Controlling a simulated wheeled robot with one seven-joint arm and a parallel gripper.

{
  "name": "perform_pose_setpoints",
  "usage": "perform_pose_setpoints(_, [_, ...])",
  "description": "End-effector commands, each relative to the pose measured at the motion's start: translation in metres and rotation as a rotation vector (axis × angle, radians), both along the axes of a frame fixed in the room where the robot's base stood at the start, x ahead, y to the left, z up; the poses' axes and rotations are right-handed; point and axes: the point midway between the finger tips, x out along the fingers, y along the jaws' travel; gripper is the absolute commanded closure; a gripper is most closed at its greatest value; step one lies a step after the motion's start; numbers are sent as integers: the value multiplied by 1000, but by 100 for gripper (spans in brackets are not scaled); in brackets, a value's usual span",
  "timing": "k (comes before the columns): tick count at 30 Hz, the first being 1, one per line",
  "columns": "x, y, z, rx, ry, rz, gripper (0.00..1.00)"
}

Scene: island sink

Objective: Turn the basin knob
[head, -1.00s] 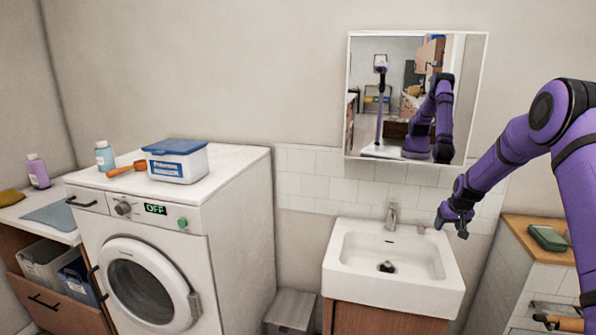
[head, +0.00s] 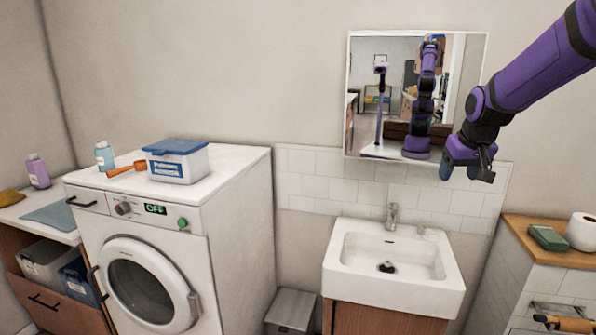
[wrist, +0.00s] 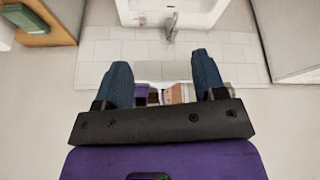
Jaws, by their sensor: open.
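The white basin (head: 338,278) stands against the wall with a metal faucet (head: 392,214) at its back edge. A small pale knob (head: 421,229) sits on the back rim, right of the faucet, in the head view. My gripper (head: 466,172) is above and to the right of the knob, clear of it, with its fingers pointing down. In the wrist view its two dark blue fingers (wrist: 162,65) are spread apart with nothing between them. The basin (wrist: 200,14) and the faucet (wrist: 170,27) show beyond the fingertips. I cannot make out the knob clearly there.
A mirror (head: 395,60) hangs on the wall above the basin, close to my gripper. A washing machine (head: 232,222) stands to the left. A wood-topped cabinet (head: 520,228) at the right holds a green item (head: 548,237) and a paper roll (head: 582,232).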

Motion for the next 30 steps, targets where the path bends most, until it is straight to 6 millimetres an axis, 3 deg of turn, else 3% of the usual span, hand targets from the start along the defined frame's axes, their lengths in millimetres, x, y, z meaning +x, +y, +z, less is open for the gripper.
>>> perform_pose_setpoints(1, [-18,7,13,-2,-7,3,36])
perform_pose_setpoints(6, [-74,27,41,-2,-15,5,36])
perform_pose_setpoints(13, [-154,49,64,4,-25,8,36])
perform_pose_setpoints(24, [-279,72,64,25,-42,13,36])
perform_pose_setpoints(30, [-327,77,52,38,-46,16,36])
